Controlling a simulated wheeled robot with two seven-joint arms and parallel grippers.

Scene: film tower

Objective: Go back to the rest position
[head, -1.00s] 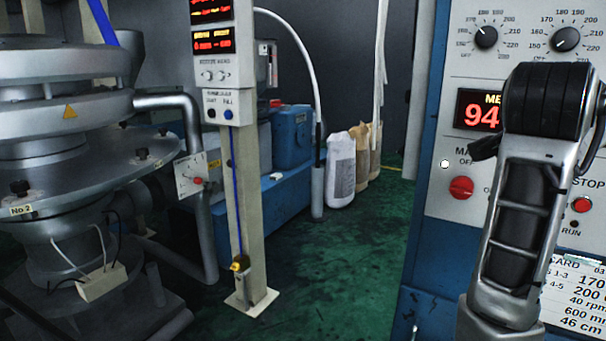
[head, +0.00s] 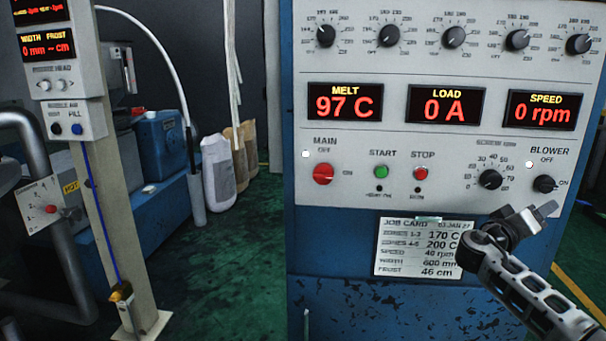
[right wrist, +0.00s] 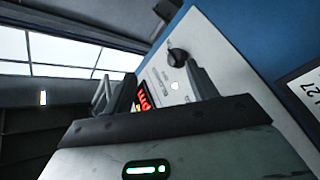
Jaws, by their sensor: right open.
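My right gripper (head: 525,220) is open and empty in front of the lower right of the control cabinet (head: 345,265). It overlaps the panel just below the blower switch (head: 544,184); I cannot tell the exact gap. In the right wrist view the two fingers of my right gripper (right wrist: 152,88) stand apart, with the panel and the black blower switch (right wrist: 178,57) beyond them. My left gripper is in neither view.
The cabinet carries a melt display (head: 345,104) reading 97 C, a red main switch (head: 323,173) and a job card (head: 418,247). A post (head: 118,220) with a small control box stands left. Sacks (head: 220,170) stand behind. Green floor (head: 235,260) lies open between.

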